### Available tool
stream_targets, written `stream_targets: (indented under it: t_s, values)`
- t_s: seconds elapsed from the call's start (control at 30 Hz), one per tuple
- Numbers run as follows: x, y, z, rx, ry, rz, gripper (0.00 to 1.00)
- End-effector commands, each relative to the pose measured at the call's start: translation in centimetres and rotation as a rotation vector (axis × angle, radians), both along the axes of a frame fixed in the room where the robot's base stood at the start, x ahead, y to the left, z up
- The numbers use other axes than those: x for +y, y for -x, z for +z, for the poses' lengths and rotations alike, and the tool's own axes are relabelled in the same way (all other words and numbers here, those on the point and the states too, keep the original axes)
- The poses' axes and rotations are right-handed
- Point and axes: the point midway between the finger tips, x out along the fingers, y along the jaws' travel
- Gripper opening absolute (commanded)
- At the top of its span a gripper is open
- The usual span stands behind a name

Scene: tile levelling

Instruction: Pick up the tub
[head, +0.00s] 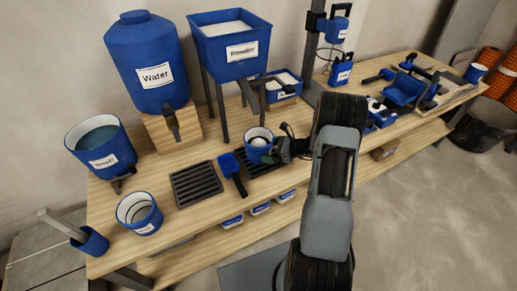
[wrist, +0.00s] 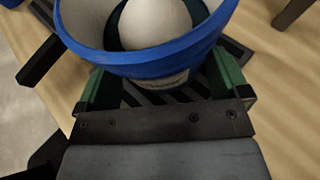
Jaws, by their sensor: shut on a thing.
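The tub (head: 258,153) is a small blue round container with a pale inside and a white rounded mass in it. It is upright over a black slatted grate (head: 270,166) at the middle of the bench. In the wrist view the tub (wrist: 150,66) fills the top middle, and part of its label shows. My gripper (head: 277,151) comes from the right and is shut on the tub. Its green fingers show on both sides of the tub in the wrist view (wrist: 165,88). I cannot tell whether the tub touches the grate.
A blue scoop (head: 231,168) lies close left of the tub, beside another slatted grate (head: 195,184). A blue bucket (head: 139,213) stands at the left front. A metal stand with a blue hopper (head: 231,50) rises behind. Bare wood (head: 175,168) shows between things.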

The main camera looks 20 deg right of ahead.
Motion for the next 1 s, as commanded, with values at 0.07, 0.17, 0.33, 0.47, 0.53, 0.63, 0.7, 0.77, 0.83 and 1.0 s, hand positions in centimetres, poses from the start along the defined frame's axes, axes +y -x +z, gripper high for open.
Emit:
stream_targets:
  t_s: [0.07,0.17,0.33,0.47,0.53,0.63,0.7,0.77,0.83,1.0]
  values:
    - [0.0,0.0,0.0,0.000,0.000,0.000,0.60]
    - [0.0,0.0,0.0,0.000,0.000,0.000,0.50]
    - [-0.1,0.0,0.2,-0.004,-0.001,0.000,0.34]
    - [-0.1,0.0,0.2,-0.003,-0.002,-0.001,0.30]
    - [-0.1,0.0,0.2,-0.004,-0.001,0.000,0.30]
    - [0.0,0.0,0.5,-0.004,-0.001,0.000,0.30]
    - [0.0,-0.1,0.9,-0.004,0.000,0.000,0.30]
    - [0.0,-0.1,1.4,-0.004,0.000,0.000,0.30]
    - [0.0,-0.1,2.3,-0.005,0.000,0.001,0.30]
    - [-0.2,1.0,4.8,-0.005,0.000,-0.002,0.30]
